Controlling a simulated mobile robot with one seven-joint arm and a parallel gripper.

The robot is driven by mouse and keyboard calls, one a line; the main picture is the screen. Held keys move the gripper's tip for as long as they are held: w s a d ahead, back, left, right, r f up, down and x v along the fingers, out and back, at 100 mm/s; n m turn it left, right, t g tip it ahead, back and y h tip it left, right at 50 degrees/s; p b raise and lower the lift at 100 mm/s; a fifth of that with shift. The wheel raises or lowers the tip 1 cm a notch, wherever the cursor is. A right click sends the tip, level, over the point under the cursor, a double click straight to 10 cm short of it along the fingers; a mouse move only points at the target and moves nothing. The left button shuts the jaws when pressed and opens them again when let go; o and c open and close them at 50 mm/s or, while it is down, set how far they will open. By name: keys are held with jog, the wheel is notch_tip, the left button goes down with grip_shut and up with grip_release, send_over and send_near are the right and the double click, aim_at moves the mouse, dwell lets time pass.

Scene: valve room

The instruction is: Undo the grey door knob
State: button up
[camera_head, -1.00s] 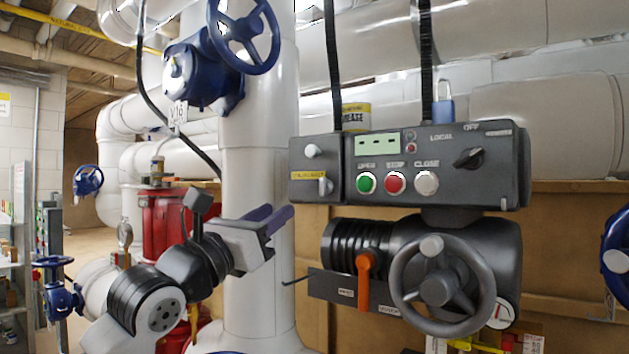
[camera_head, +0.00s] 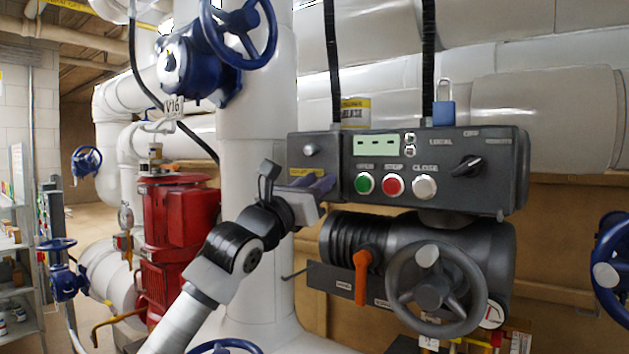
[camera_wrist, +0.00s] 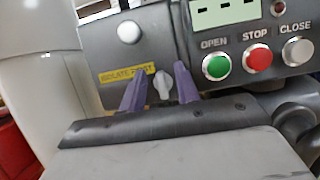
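The small dark door (camera_head: 297,152) is at the left end of the grey control box. It carries a round pale button (camera_wrist: 129,32) and a yellow label (camera_wrist: 127,74). The grey door knob (camera_wrist: 162,84), a small winged knob, is right of the label in the wrist view. My gripper (camera_wrist: 161,70) is open, with one purple finger on each side of the knob. Gaps show between the fingers and the knob, though I cannot tell the depth. In the head view my gripper (camera_head: 325,182) hides the knob.
Green (camera_head: 364,184), red (camera_head: 393,187) and white (camera_head: 424,188) buttons are just right of the door. An orange lever (camera_head: 361,275) and a grey handwheel (camera_head: 436,288) are below. A thick white pipe (camera_head: 258,130) stands on the left.

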grip_shut()
jog(key=shift+f+b, duration=0.15)
jog(key=shift+b, duration=0.15)
jog(key=n+y+b, duration=0.3)
jog(key=n+b, duration=0.2)
jog(key=n, duration=0.2)
jog(key=n+y+b, duration=0.3)
jog(key=n+b, duration=0.2)
jog(key=n, duration=0.2)
jog(key=n+y+b, duration=0.2)
jog(key=n+b, duration=0.4)
jog(key=shift+w+a+f+n+y, duration=0.2)
jog(key=shift+a+n+y, duration=0.1)
jog(key=shift+n+y, duration=0.1)
